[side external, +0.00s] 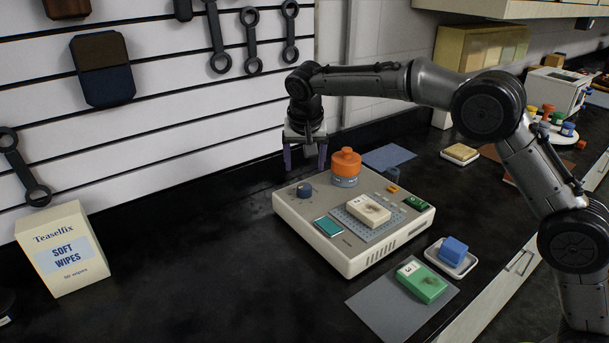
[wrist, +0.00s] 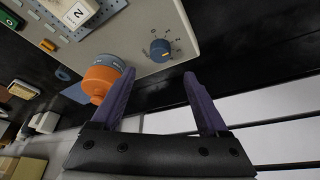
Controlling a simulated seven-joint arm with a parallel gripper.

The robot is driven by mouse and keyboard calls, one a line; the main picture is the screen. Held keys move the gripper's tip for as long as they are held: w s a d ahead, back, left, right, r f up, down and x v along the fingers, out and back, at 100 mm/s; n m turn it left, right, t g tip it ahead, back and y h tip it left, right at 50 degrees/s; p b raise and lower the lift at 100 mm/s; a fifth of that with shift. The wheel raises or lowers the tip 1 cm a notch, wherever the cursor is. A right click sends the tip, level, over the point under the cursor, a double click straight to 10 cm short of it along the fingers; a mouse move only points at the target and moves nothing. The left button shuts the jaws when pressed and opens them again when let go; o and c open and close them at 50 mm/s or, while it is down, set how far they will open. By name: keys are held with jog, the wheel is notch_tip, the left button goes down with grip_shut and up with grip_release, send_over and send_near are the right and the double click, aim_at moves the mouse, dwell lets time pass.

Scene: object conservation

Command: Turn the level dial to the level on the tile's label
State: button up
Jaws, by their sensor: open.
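The level dial (side external: 305,190) is a small dark blue knob on the back left of a cream machine (side external: 345,262). In the wrist view the dial (wrist: 160,51) shows with printed numerals beside it; I cannot read its pointer surely. My gripper (side external: 305,160) is open and empty above the dial, apart from it. Its two purple fingers (wrist: 158,76) point toward the dial. The label (wrist: 77,14) looks like a 2 in the wrist view, small and tilted.
An orange-capped container (side external: 346,165) stands on the machine close right of my gripper. A green labelled tile (side external: 422,283) lies on a grey mat (side external: 385,310). A blue block (side external: 453,249) sits in a white dish. A wipes box (side external: 62,250) stands left; the counter between is clear.

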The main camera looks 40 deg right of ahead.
jog(key=v, duration=0.5)
jog(key=shift+d, duration=0.1)
